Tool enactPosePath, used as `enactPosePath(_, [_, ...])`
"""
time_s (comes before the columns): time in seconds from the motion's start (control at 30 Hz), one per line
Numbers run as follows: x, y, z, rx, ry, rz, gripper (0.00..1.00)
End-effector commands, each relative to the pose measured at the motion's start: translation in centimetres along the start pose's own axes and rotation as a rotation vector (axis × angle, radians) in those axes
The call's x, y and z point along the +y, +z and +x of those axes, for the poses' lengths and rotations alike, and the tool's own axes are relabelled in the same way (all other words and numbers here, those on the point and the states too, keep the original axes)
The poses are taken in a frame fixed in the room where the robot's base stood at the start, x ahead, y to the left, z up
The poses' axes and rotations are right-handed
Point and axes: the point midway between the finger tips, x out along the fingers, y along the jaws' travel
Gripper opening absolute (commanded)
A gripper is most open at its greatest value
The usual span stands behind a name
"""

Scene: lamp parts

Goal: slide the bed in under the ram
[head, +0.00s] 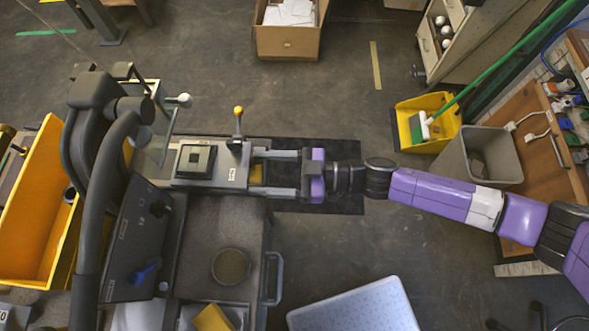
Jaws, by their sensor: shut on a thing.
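The bed (226,174) is a grey sliding plate carrying a dark square block (195,160) and an upright lever with a yellow knob (238,113). It sits at the right side of the dark press, with two pale rails (284,192) reaching right from it. The press head (98,92) is at the upper left; the ram itself cannot be made out from above. The square block shows uncovered, to the right of the head.
A black mat (340,204) lies on the floor under my gripper. A yellow bin (30,215) stands left of the press. A dark control panel (140,240) and a round dish (231,266) are in front. A pale blue-topped table (355,308) is at bottom centre.

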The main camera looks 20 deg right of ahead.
Motion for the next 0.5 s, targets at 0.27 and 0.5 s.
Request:
enactPosePath(0.27, [-0.6,-0.1,4.1,0.006,-0.012,0.0,0.0])
enactPosePath(0.5, [-0.6,-0.1,4.3,0.006,-0.012,0.0,0.0])
